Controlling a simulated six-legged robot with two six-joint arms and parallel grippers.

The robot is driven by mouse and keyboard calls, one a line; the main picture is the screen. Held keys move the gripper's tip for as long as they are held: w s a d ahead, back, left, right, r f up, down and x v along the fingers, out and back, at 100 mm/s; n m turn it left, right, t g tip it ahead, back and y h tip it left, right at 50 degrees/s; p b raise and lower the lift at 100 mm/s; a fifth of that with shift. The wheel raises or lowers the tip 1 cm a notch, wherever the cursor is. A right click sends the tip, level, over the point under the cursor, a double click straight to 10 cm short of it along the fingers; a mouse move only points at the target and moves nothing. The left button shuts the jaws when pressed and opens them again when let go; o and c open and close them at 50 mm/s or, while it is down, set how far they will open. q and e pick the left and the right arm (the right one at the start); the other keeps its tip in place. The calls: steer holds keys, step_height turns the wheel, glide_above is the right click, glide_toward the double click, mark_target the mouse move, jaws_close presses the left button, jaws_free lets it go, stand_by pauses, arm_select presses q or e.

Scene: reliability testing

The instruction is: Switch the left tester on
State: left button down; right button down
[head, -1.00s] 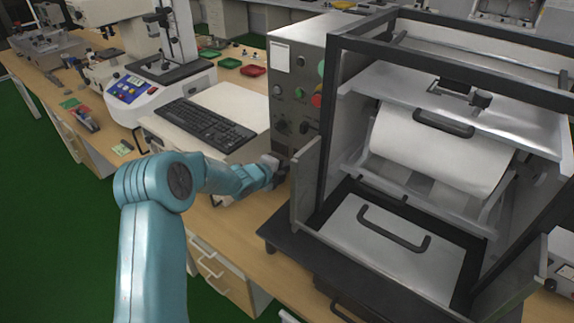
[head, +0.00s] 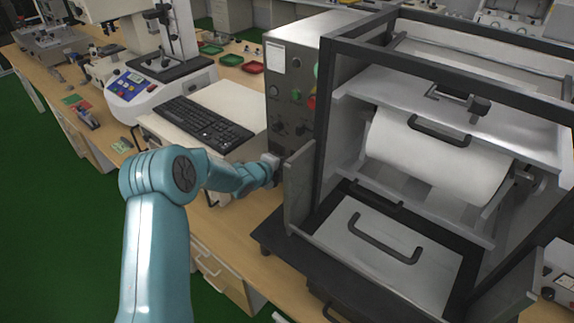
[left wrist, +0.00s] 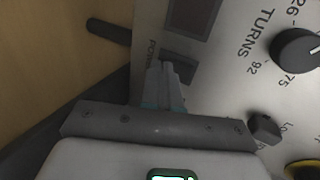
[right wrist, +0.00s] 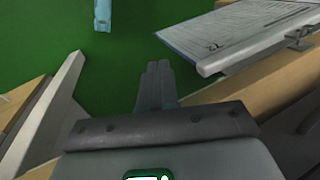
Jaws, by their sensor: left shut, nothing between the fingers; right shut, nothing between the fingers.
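The tester is a grey control panel (head: 289,95) with knobs and buttons, joined to a dark-framed cabinet with a white drum (head: 437,158). My left gripper (head: 274,164) is at the panel's lower part in the head view. In the left wrist view, its shut, empty fingers (left wrist: 163,68) point at a dark power switch (left wrist: 178,73) beside the lettering "POWER". The tips overlap the switch's edge; I cannot tell whether they touch it. The switch's position is unclear. My right gripper (right wrist: 158,68) is shut and empty over the green floor, seen only in the right wrist view.
A black turns knob (left wrist: 297,50) and a smaller knob (left wrist: 264,130) are on the panel right of the fingers. A keyboard (head: 205,124) and a white instrument (head: 135,92) stand left of the panel. A clipboard (right wrist: 250,35) shows in the right wrist view.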

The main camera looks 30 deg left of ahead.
arm_select(q)
steer(key=shift+w+r+t+b, duration=0.2)
steer(key=shift+r+t+b, duration=0.35)
steer(key=shift+b, duration=0.85)
steer(key=shift+s+r, duration=0.1)
